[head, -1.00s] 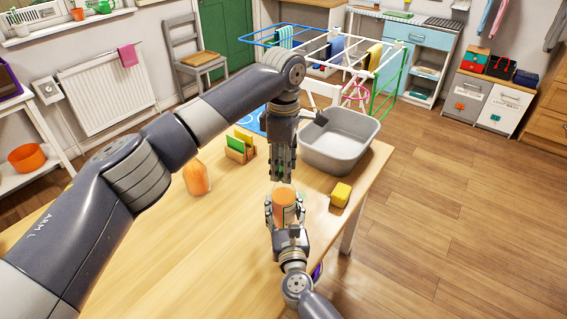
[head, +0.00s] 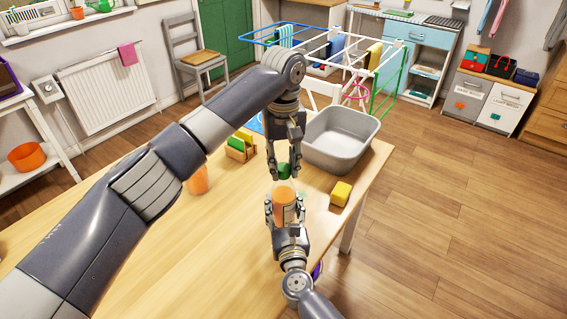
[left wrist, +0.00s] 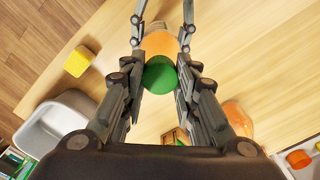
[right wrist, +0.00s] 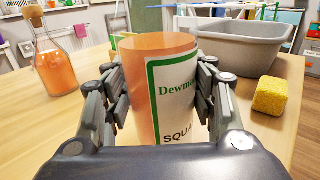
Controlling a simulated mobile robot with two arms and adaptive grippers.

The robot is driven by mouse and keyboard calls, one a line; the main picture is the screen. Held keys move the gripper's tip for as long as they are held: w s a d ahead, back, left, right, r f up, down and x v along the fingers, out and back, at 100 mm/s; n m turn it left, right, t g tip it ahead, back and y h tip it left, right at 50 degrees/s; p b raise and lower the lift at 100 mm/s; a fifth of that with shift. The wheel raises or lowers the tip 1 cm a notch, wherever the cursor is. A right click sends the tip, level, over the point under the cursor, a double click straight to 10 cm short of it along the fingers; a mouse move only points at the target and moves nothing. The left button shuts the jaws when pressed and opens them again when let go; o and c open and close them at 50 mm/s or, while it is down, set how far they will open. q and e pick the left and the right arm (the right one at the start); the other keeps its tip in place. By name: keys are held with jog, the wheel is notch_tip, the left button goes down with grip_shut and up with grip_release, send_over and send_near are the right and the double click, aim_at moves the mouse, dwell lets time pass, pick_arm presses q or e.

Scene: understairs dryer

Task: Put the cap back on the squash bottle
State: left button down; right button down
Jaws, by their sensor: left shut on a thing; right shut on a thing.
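The squash bottle (head: 284,208), orange with a white, green-edged label, is upright between the fingers of my right gripper (head: 284,212). Its label also shows in the right wrist view (right wrist: 176,95). I cannot tell whether its base touches the table. My left gripper (head: 284,172) points down above the bottle and is shut on a round green cap (head: 284,171). The cap also shows in the left wrist view (left wrist: 160,75), overlapping the orange bottle (left wrist: 160,43). The bottle's mouth is not clear, and I cannot tell if the cap touches it.
A grey basin (head: 343,143) and a yellow sponge (head: 341,193) are right of the bottle near the table's edge. A wooden holder (head: 241,148) and a second orange bottle (right wrist: 53,65) with a cork-coloured stopper stand left. The front-left wooden tabletop (head: 190,255) is clear.

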pick_arm(q)
jog(key=m, duration=1.2)
jog(key=shift+m, duration=0.3)
jog(key=m, duration=1.2)
jog(key=c, duration=1.2)
grip_release()
notch_tip(320, 180, up, 12)
jog(key=shift+f, duration=0.1)
